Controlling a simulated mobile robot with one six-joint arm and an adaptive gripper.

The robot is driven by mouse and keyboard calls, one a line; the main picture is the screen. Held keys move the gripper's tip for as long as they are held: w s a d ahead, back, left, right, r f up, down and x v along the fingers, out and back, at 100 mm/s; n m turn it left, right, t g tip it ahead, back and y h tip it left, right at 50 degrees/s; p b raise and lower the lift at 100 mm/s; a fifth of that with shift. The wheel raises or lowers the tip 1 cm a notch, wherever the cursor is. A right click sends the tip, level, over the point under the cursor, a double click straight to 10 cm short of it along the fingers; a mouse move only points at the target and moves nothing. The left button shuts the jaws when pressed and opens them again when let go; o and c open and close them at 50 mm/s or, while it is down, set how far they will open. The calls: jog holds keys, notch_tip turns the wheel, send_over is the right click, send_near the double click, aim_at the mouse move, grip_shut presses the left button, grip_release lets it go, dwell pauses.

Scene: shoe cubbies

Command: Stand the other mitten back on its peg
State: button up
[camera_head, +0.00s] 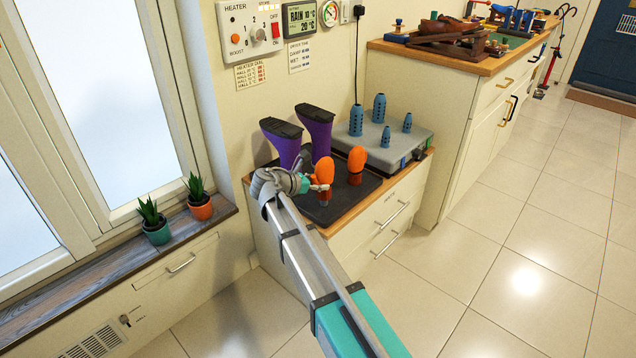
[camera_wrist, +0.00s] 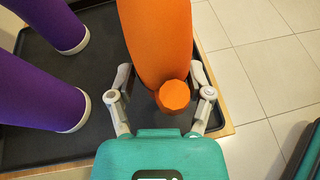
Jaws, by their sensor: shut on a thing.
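One orange mitten (camera_head: 323,172) is upright over the black tray (camera_head: 340,209), with its darker cuff down. My gripper (camera_head: 314,185) is shut on this mitten from the left. In the wrist view the mitten (camera_wrist: 157,40) fills the space between the fingers of my gripper (camera_wrist: 162,82), its rounded thumb facing the camera. I cannot tell whether its cuff touches the tray. The second orange mitten (camera_head: 357,160) stands upright behind it to the right, cuff down. Two tall blue pegs (camera_head: 356,120) and two short blue pegs (camera_head: 386,137) stand bare on the grey dryer (camera_head: 372,150).
Two purple boots (camera_head: 317,130) stand on the tray's back left, close to my gripper. A heater panel (camera_head: 252,38) is on the wall behind. Potted plants (camera_head: 200,207) line the windowsill at left. Open tiled floor (camera_head: 500,220) lies to the right.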

jog(key=shift+f+b, duration=1.55)
jog(key=shift+f, duration=0.05)
jog(key=o, duration=1.1)
jog(key=shift+r, duration=0.25)
